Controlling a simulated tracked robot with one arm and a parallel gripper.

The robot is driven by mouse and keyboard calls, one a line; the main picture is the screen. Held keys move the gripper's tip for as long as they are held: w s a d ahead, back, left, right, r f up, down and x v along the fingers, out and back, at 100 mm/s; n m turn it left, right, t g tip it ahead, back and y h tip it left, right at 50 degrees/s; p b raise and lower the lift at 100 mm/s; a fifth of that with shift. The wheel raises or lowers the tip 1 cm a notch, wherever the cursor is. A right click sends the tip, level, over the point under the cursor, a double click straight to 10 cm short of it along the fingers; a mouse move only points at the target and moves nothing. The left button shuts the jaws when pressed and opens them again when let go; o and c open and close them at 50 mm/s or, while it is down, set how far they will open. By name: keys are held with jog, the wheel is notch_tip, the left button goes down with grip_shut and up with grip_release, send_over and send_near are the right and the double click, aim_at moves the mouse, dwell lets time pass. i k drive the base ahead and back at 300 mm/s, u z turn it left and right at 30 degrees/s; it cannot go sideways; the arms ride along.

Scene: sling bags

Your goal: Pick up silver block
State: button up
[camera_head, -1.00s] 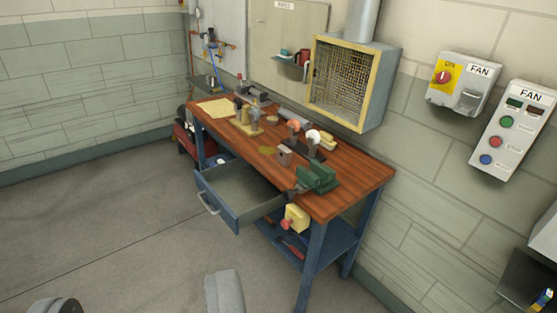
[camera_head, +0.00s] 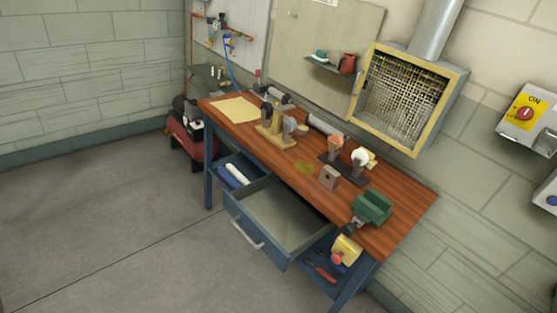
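A small silver-grey block (camera_head: 329,177) with a dark hole in its face sits on the wooden workbench (camera_head: 394,232). It stands near the front edge, above the open drawer and left of the green vise. It looks upright and free of other things. My gripper is not in view.
The drawer (camera_head: 262,228) is pulled out in front of the bench and looks empty. A green vise (camera_head: 373,207), a yellow-based tool (camera_head: 276,138) and a dark stand with round heads (camera_head: 343,166) are on the bench. A red machine (camera_head: 190,142) stands beyond its left end. Floor at left is clear.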

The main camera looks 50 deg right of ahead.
aim_at(329, 176)
jog(key=i, duration=1.25)
jog(key=z, duration=0.9)
jog(key=i, duration=0.8)
jog(key=z, duration=0.5)
